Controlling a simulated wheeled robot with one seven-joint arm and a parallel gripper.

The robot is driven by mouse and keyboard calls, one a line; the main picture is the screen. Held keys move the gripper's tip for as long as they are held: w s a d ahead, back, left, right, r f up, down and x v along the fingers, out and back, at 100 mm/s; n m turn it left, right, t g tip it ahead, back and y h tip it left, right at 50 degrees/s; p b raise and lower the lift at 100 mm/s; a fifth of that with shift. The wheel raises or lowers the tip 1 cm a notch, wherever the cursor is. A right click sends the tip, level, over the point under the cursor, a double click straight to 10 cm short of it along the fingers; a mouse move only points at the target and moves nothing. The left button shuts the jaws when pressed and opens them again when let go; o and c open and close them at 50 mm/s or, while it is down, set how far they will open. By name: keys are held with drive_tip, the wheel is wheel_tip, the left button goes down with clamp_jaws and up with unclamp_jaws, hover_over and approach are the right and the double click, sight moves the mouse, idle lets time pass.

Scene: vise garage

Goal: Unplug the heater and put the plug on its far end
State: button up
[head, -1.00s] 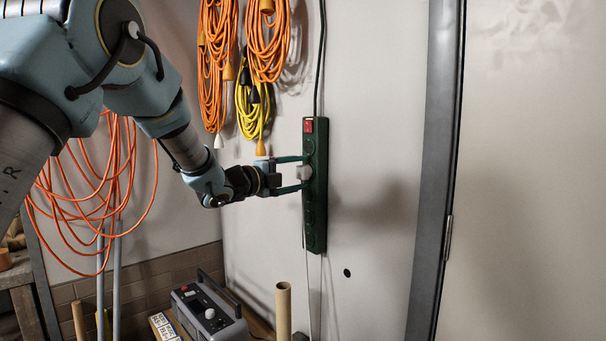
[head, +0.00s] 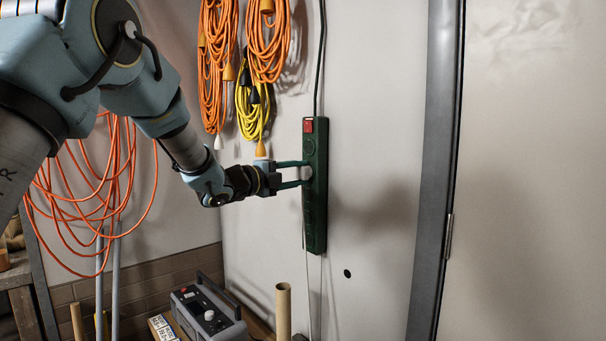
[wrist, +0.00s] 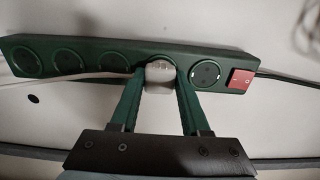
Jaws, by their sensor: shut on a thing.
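The dark green power strip (head: 314,220) is fixed upright on the wall, with a red switch (head: 308,126) at its top. My gripper (head: 305,173) reaches it from the left and is shut on a white plug (wrist: 160,75). In the wrist view the plug is at the second socket from the switch, between the two green fingers. I cannot tell whether its pins are still in. A white cord (wrist: 95,74) runs from the plug along the strip, away from the switch. Three empty sockets (wrist: 68,61) lie towards the far end; another sits beside the switch.
Orange cord coils (head: 215,60) and a yellow coil (head: 252,108) hang left of the strip, above my gripper. A grey device with a knob (head: 207,310) and a cardboard tube (head: 283,310) stand below. A dark door frame (head: 440,170) is on the right.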

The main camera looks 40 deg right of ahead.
sight(299, 173)
clamp_jaws()
drive_tip(key=shift+a+f, duration=0.1)
drive_tip(key=shift+a, duration=0.05)
idle(0.4)
drive_tip(key=shift+w+a+b, duration=0.2)
drive_tip(key=shift+a+b, duration=1.15)
drive_tip(key=shift+a, duration=1.5)
drive_tip(key=shift+r, duration=0.2)
